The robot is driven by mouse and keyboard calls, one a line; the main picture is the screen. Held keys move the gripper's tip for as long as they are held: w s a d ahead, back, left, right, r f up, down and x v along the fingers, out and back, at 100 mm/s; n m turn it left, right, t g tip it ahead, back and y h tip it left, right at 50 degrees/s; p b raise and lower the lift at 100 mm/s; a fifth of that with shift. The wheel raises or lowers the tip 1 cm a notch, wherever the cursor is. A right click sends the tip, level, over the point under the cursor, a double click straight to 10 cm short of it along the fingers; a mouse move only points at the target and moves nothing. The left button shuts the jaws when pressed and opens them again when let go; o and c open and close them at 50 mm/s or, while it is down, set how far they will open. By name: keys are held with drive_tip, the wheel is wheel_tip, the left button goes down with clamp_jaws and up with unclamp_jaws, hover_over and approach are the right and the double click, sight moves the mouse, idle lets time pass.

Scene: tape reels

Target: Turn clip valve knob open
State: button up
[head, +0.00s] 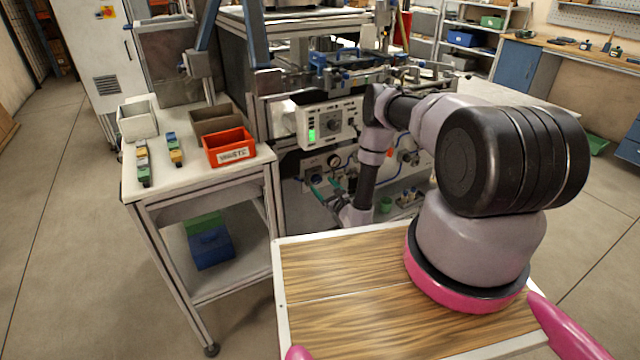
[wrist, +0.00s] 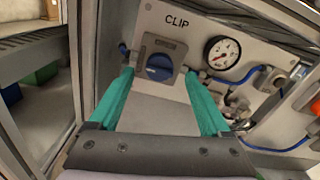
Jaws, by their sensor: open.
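The clip valve knob (wrist: 159,67) is a round blue dial on a grey square housing, under the black word CLIP on a pale panel (wrist: 205,30) in the wrist view. My gripper (wrist: 158,73) is open, with one teal finger on each side of the knob in the picture. The fingertips appear close to the left and right edges of the housing; I cannot tell whether they touch it. Nothing is held between them. In the head view, my gripper (head: 325,190) shows small and low at the machine's front, with the knob hard to make out there.
A pressure gauge (wrist: 222,52) sits right of the knob, with blue hoses and fittings (wrist: 269,80) beyond it. Frame posts stand close on the left. In the head view, a side table (head: 180,195) with an orange bin (head: 229,147) stands left of the machine.

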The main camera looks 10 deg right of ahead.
sight(317, 180)
drive_tip(key=shift+x, duration=1.4)
drive_tip(key=shift+s, duration=0.1)
clamp_jaws()
